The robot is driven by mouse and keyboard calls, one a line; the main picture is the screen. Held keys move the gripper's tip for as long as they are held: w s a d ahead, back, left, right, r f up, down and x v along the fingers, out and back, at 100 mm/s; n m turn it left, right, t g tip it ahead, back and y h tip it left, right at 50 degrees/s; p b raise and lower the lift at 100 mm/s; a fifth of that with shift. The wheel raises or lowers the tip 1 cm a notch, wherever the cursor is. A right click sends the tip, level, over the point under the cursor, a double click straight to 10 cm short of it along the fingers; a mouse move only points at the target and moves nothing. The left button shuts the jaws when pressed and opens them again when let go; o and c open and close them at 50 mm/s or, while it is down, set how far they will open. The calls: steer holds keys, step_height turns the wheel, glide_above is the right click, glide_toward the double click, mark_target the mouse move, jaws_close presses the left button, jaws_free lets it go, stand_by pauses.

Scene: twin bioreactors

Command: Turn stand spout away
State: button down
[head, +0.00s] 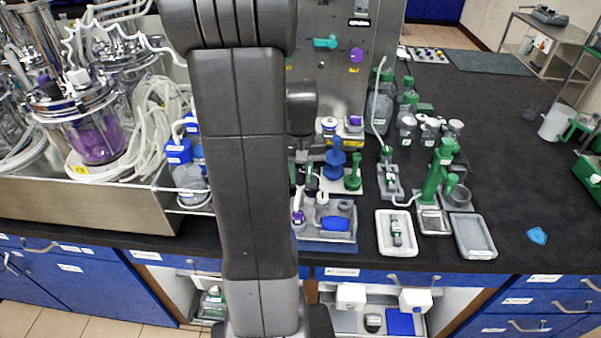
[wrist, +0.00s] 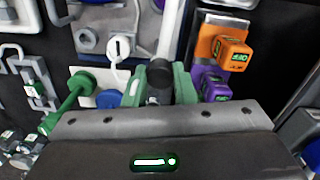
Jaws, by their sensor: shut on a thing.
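My gripper (wrist: 162,92) is shut at the lower middle of the wrist view. Its green-grey fingers close on a dark round piece (wrist: 159,74), which I take to be the stand spout. A white tube (wrist: 167,30) runs up the picture just beyond the fingers. The lower part of the spout and the stand's foot are hidden by the fingers and my gripper body. In the head view my own arm covers most of this spot, so I cannot tell which way the spout points there.
Left of the fingers are a green stand (wrist: 78,90), a blue disc (wrist: 108,98) and a white cap (wrist: 119,48). Close on the right are a purple switch box (wrist: 213,84) and an orange one (wrist: 232,50). The dark bench (head: 520,170) is mostly clear at right.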

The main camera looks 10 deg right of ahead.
mark_target(300, 176)
steer(key=m, duration=1.1)
stand_by(0.6)
steer(key=c, duration=1.2)
jaws_free()
step_height(300, 176, up, 14)
steer(key=shift+f, duration=0.1)
